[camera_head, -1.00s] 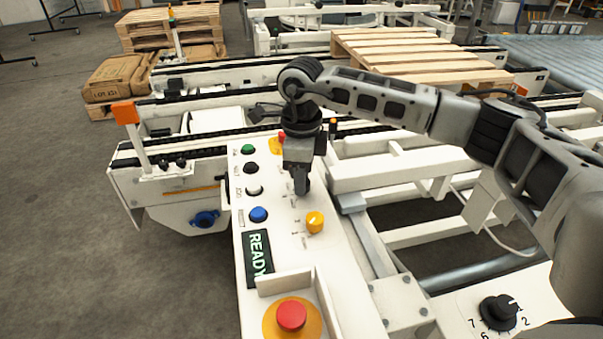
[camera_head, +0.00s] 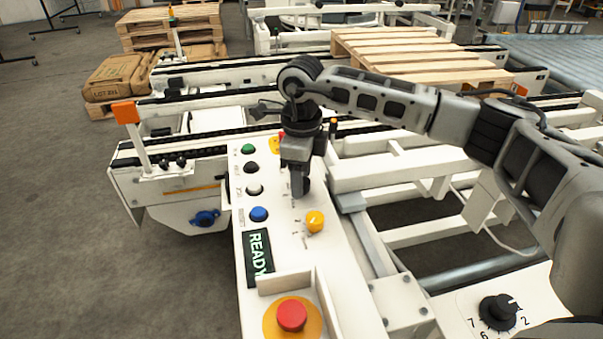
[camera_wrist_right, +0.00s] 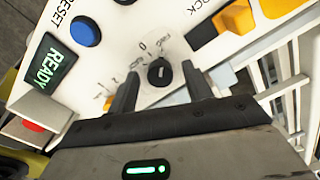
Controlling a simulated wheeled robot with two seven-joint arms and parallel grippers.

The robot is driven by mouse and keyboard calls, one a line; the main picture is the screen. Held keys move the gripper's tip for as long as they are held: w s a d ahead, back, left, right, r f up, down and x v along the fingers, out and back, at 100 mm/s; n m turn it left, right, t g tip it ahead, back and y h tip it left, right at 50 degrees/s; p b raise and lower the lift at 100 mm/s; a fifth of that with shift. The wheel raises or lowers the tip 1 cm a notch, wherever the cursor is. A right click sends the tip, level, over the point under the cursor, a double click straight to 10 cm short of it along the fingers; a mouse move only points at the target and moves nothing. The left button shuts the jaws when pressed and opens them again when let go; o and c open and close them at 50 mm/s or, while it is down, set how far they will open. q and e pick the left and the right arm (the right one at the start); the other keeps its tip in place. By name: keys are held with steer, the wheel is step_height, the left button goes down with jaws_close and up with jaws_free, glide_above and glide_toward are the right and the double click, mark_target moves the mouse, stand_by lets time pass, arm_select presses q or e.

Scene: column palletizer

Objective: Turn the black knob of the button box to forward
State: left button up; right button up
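The white button box (camera_head: 281,246) runs down the middle of the head view. Its black knob (camera_wrist_right: 159,73) shows in the right wrist view, beside the printed marks "0" and "FWD"; its pale pointer line stands nearly upright in that picture. In the head view the knob is mostly hidden behind my right gripper (camera_head: 300,192), which points down at the panel. In the right wrist view the two fingers of the right gripper (camera_wrist_right: 161,88) stand apart, one on each side of the knob, with visible gaps. Whether they touch the panel I cannot tell. My left gripper is not in view.
Beside the knob are a yellow knob (camera_head: 315,221), a blue button (camera_head: 259,214) and a lit READY display (camera_head: 258,254). A red mushroom button (camera_head: 292,315) sits at the near end behind low white guards. White conveyor frames (camera_head: 384,172) lie to the right.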

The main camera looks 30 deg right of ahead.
steer(key=shift+r, duration=0.1)
step_height(320, 180, up, 16)
steer(key=p, duration=0.1)
stand_by(0.4)
stand_by(0.4)
